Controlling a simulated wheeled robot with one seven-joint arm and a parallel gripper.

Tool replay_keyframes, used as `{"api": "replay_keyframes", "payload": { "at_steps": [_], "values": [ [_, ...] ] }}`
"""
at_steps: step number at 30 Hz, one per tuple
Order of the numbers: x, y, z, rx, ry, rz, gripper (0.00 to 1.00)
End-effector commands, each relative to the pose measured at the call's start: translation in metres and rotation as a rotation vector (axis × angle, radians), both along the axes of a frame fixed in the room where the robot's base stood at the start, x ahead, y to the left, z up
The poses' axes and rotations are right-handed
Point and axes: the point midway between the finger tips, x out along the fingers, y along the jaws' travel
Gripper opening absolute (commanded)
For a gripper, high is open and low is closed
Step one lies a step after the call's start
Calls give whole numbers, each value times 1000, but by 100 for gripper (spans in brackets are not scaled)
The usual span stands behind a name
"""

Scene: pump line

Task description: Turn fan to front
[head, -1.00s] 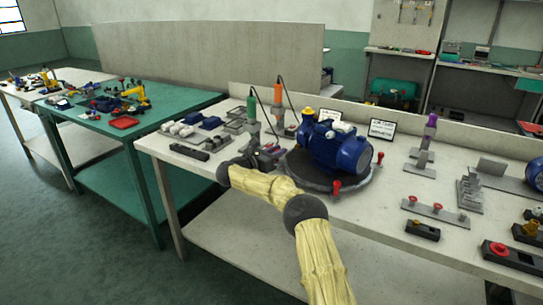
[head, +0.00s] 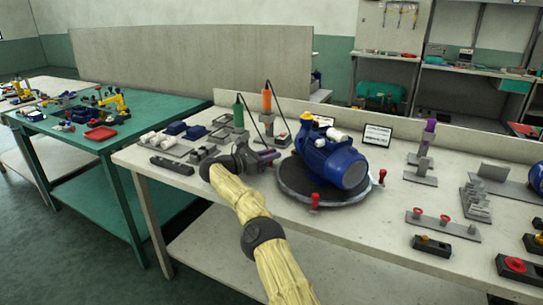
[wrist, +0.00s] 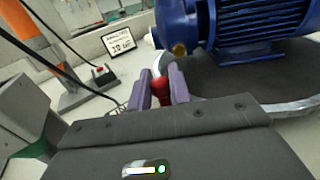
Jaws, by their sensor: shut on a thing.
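The blue motor (head: 325,157) stands on a round dark turntable (head: 300,185). In the head view its round end, which looks like the fan cover (head: 355,174), faces front right. Red handles stand at the turntable's front (head: 314,201) and right (head: 381,176). My gripper (head: 268,157) is at the turntable's left edge. In the wrist view its purple-grey fingers (wrist: 164,90) are shut on another red handle (wrist: 160,89), beside the motor. That handle is hidden in the head view.
A sign (head: 377,135) stands behind the motor. Trays and small parts lie left, and a red-knobbed bar (head: 443,222) lies right. The bench front before the turntable is bare.

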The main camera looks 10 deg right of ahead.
Motion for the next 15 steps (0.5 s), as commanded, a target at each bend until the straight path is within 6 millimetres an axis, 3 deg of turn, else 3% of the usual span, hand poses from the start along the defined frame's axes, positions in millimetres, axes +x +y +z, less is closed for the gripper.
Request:
{"api": "replay_keyframes", "payload": {
  "at_steps": [8, 9, 11, 15],
  "values": [
    [0, -1, -2, 0, 2, -3, 0],
    [0, -1, -2, 0, 2, -2, 25],
    [0, 0, -2, 0, 2, -1, 37],
    [0, 3, -1, 1, 1, 3, 39]
  ]
}}
